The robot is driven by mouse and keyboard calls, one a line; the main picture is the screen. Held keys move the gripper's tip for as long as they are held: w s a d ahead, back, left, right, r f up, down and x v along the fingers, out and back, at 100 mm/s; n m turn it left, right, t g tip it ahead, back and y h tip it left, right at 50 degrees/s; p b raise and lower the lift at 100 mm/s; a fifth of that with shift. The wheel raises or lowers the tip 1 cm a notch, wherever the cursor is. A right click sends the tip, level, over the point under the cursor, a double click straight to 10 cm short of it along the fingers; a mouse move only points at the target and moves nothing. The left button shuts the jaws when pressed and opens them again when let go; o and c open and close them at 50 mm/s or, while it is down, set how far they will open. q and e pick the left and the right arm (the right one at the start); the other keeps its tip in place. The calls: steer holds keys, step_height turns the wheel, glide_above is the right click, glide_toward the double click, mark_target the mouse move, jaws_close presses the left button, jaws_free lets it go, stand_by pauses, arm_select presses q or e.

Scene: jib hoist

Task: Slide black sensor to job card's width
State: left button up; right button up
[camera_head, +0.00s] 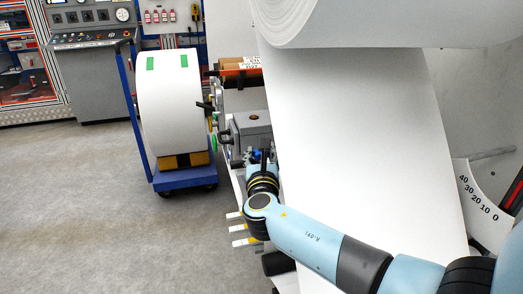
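My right arm comes in from the lower right, and its wrist bends away from me in front of the grey machine housing (252,128). My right gripper (263,157) is small and dark at the end of it, beside the left edge of the white web (350,130). Its fingers are too small and overlapped to tell open from shut. Small black parts show left of the housing, but I cannot tell whether one is the black sensor. I cannot make out a job card. My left gripper is not in view.
A large white roll (390,20) hangs over the web. A blue cart (186,178) carries another white roll (168,105) with green tabs. A brown roll (238,67) with a white label lies behind. A number scale (478,205) is at right. Floor (80,210) is clear at left.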

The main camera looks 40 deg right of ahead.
mark_target(260, 157)
steer(key=shift+w+m+g+h, duration=0.1)
steer(key=shift+m+g+h, duration=0.9)
steer(key=shift+g+h, duration=0.15)
steer(key=shift+g, duration=0.25)
steer(key=o, duration=1.2)
steer(key=shift+s+a, duration=0.25)
steer(key=v, duration=0.6)
steer(key=shift+s+a, duration=0.2)
steer(key=shift+a, duration=0.15)
